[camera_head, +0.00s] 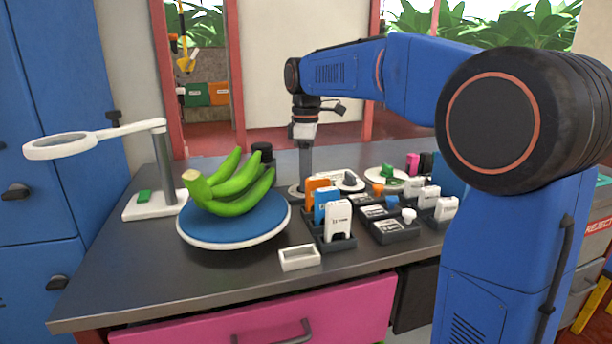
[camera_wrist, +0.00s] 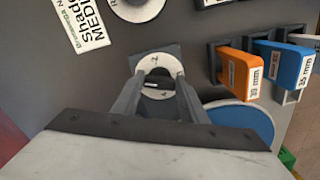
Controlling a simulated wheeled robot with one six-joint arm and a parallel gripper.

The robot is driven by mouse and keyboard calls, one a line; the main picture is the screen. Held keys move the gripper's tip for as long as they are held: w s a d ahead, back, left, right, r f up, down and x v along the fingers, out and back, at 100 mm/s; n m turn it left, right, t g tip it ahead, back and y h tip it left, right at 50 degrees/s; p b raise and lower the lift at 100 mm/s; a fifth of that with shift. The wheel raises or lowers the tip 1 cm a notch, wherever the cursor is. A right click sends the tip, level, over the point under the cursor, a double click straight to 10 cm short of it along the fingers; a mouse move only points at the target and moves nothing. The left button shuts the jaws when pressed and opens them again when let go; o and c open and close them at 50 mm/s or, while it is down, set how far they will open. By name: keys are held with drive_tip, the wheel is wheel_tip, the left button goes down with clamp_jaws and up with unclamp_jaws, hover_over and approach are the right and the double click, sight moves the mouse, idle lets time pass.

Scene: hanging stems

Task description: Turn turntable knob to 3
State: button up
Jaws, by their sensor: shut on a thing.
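The turntable (camera_head: 235,226) is a round blue top with a white rim at the left of the bench, and it carries green bananas (camera_head: 238,186). Part of the blue disc shows at the lower right of the wrist view (camera_wrist: 243,116). My gripper (camera_head: 305,184) points straight down behind and to the right of the turntable. In the wrist view its two fingers (camera_wrist: 157,85) are shut on the turntable knob, which sits on a round white dial (camera_wrist: 157,63). A 2 shows at the dial's far side. The fingers hide much of the knob, and I cannot tell its setting.
Orange (camera_head: 317,186) and blue (camera_head: 326,204) cards stand in holders just right of the gripper. Another dial with a knob (camera_head: 349,180) is behind them. A magnifier on a post (camera_head: 160,153) stands at the left. A small white tray (camera_head: 299,257) lies near the front edge.

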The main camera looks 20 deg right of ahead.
drive_tip(key=m, duration=0.4)
drive_tip(key=shift+s+m, duration=0.1)
drive_tip(key=shift+m, duration=0.2)
drive_tip(key=m, duration=0.3)
drive_tip(key=shift+a+m, duration=0.1)
drive_tip(key=shift+m, duration=0.3)
drive_tip(key=m, duration=0.4)
drive_tip(key=shift+a, duration=0.1)
drive_tip(key=m, duration=0.4)
drive_tip(key=shift+a, duration=0.1)
drive_tip(key=m, duration=0.7)
drive_tip(key=shift+a, duration=0.1)
drive_tip(key=m, duration=0.4)
drive_tip(key=shift+w+r+m, duration=0.1)
drive_tip(key=shift+w+m, duration=0.1)
drive_tip(key=shift+m, duration=1.7)
